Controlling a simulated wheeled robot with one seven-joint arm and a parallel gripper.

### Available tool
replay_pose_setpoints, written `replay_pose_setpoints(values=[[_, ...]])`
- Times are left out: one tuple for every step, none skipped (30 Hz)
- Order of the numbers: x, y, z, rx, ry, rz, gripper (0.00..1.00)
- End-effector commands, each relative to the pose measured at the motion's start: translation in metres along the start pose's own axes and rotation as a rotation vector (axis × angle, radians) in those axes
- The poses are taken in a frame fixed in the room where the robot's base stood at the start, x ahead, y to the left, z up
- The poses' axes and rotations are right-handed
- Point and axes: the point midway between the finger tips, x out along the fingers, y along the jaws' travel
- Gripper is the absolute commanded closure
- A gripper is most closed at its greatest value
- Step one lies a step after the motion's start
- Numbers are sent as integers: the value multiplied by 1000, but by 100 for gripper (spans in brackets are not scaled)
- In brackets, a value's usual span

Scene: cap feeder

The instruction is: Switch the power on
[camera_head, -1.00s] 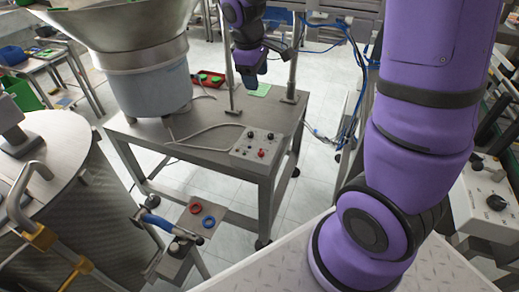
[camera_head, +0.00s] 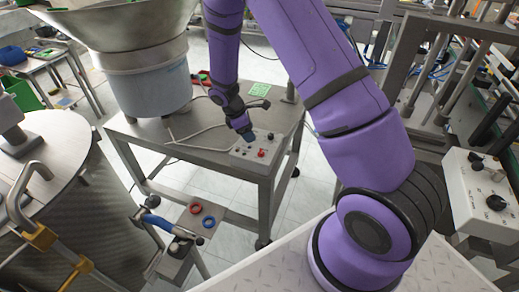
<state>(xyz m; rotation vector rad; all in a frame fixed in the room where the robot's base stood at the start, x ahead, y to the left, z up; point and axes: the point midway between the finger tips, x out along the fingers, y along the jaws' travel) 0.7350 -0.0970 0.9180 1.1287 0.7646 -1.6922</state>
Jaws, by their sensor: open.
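A grey control panel (camera_head: 240,157) lies on the near right part of a metal table (camera_head: 183,150). It carries a red knob (camera_head: 262,153) and several small dark controls; which one is the power switch I cannot tell. My gripper (camera_head: 248,136) is open and points down over the back part of the panel. It hides some of the controls there. Whether its tips touch the panel I cannot tell.
A large metal bowl feeder (camera_head: 145,75) stands on the table left of my arm, with a cable near its base. A green card (camera_head: 259,90) lies at the back of the table. A white control box (camera_head: 490,195) with black knobs is at far right.

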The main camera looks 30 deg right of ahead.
Motion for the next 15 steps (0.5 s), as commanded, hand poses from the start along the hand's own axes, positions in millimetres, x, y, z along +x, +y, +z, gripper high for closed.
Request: replay_pose_setpoints(values=[[5,0,0,0,-1,-2,43],[8,0,0,0,-1,-2,43],[14,0,0,0,-2,-2,43],[18,-1,0,1,-2,-2,43],[23,-1,1,1,-2,-2,43],[31,-1,0,2,-2,-3,43],[36,-1,0,2,-3,-3,43],[42,-1,0,2,-2,-3,43],[49,-1,0,2,-2,-3,43],[54,-1,0,2,-2,-3,43],[60,-1,0,2,-1,-2,43],[66,-1,1,2,-2,-3,43],[71,0,1,3,-2,-2,43],[76,0,0,2,-1,-2,43],[81,-1,0,2,-1,-2,43]])
